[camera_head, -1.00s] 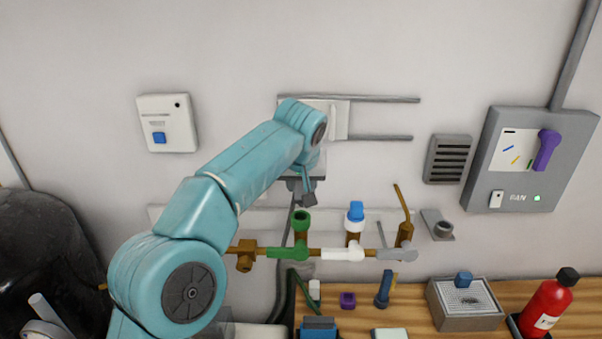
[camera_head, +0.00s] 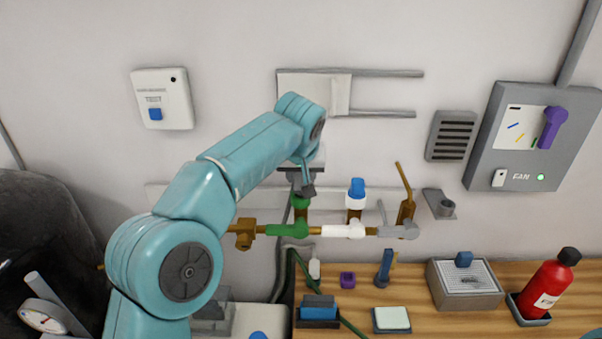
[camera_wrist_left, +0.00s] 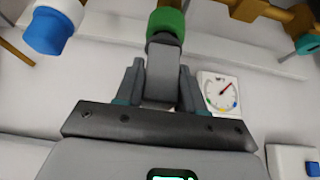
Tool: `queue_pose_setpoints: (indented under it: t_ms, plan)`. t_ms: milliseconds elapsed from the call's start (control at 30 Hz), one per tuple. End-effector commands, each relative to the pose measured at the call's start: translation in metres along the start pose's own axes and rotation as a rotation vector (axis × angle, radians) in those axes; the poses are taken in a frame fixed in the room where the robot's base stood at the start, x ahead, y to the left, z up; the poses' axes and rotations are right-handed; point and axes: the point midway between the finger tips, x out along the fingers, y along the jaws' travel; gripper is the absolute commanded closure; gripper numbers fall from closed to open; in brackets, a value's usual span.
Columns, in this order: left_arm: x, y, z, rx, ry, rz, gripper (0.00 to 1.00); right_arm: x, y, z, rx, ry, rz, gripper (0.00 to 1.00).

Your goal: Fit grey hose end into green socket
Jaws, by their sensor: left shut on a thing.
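My left gripper (camera_head: 303,188) is at the upright green socket (camera_head: 301,202) on the wall pipe. In the left wrist view, its two fingers (camera_wrist_left: 160,85) are shut on a grey block-like piece, the grey hose end (camera_wrist_left: 165,75). The dark neck of this piece meets the green socket, which also shows there as a green ring (camera_wrist_left: 166,24). The neck appears to touch or enter the ring; how deep it sits I cannot tell. In the head view, the gripper hides the hose end. My right gripper is not in view.
A white fitting with a blue cap (camera_head: 357,188) stands right of the green socket, then a grey fitting (camera_head: 398,231) with a brass rod. Below is a wooden bench (camera_head: 400,290) with a metal box (camera_head: 466,287) and a red extinguisher (camera_head: 550,287). A wall gauge (camera_wrist_left: 219,95) shows in the wrist view.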

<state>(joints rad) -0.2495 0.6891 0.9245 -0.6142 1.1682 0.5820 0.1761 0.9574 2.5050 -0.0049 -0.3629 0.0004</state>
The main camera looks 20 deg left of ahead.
Motion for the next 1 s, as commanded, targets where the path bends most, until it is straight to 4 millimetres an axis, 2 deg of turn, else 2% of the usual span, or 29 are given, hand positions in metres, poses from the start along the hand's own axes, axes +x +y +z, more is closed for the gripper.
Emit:
queue_pose_setpoints:
  t_ms: [367,1000]
  plan:
    - [0.0009,-0.0017,-0.0044,0.000,0.001,-0.001,1.00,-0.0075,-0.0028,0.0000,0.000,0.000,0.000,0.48]
    - [0.0015,-0.0012,-0.0023,0.000,0.001,0.000,1.00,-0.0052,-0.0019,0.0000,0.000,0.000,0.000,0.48]
